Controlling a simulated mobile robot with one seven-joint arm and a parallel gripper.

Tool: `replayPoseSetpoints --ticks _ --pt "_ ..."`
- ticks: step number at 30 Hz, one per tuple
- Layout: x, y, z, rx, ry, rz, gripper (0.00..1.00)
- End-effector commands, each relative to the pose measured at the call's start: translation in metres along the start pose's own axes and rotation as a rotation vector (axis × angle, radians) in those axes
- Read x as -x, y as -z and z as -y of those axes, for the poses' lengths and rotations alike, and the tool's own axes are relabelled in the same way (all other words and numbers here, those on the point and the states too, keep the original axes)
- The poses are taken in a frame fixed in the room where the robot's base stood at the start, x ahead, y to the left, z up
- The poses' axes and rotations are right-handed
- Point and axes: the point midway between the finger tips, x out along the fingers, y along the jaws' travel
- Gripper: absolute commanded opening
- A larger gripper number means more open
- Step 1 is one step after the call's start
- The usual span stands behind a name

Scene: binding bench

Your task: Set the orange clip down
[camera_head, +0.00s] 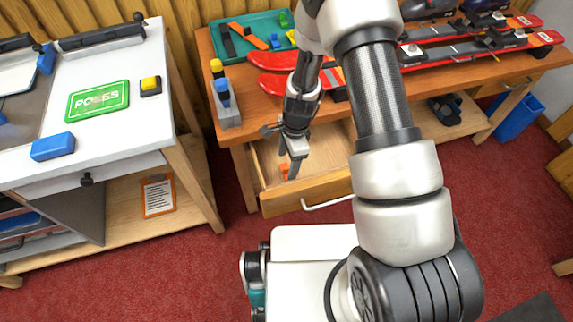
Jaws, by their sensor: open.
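My gripper (290,172) points down into the open wooden drawer (320,190) under the bench, and its jaws are open. A small orange piece, which looks like the orange clip (284,169), shows right at the fingertips, inside the drawer area. The fingers partly hide it, and I cannot tell whether it touches them or rests flat on the drawer floor.
The bench (225,75) carries a green tray (260,22) with dark and orange strips, a grey block with bottles (226,105), and red skis (460,50). A white-topped table (110,60) stands left. A blue bin (518,118) stands right. Red carpet is clear between the tables.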

Motion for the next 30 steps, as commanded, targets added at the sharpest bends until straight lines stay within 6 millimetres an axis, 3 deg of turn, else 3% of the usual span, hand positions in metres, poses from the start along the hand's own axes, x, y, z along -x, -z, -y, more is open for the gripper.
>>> replayPoseSetpoints --ticks 1,3,9,20,23,26,30 --pt "0.017 -0.001 0.001 0.001 0.004 -0.001 0.65" --pt "0.033 0.0 0.001 0.001 0.004 -0.002 0.65" --pt "0.068 0.0 0.001 0.0 0.002 -0.001 0.65" --pt "0.093 0.0 0.002 0.016 0.009 0.0 0.65" --pt "0.126 0.001 0.006 0.083 0.041 0.0 0.65" --pt "0.181 0.001 0.007 0.212 0.096 -0.01 0.65" --pt "0.269 0.004 -0.011 0.447 0.174 -0.056 0.65"
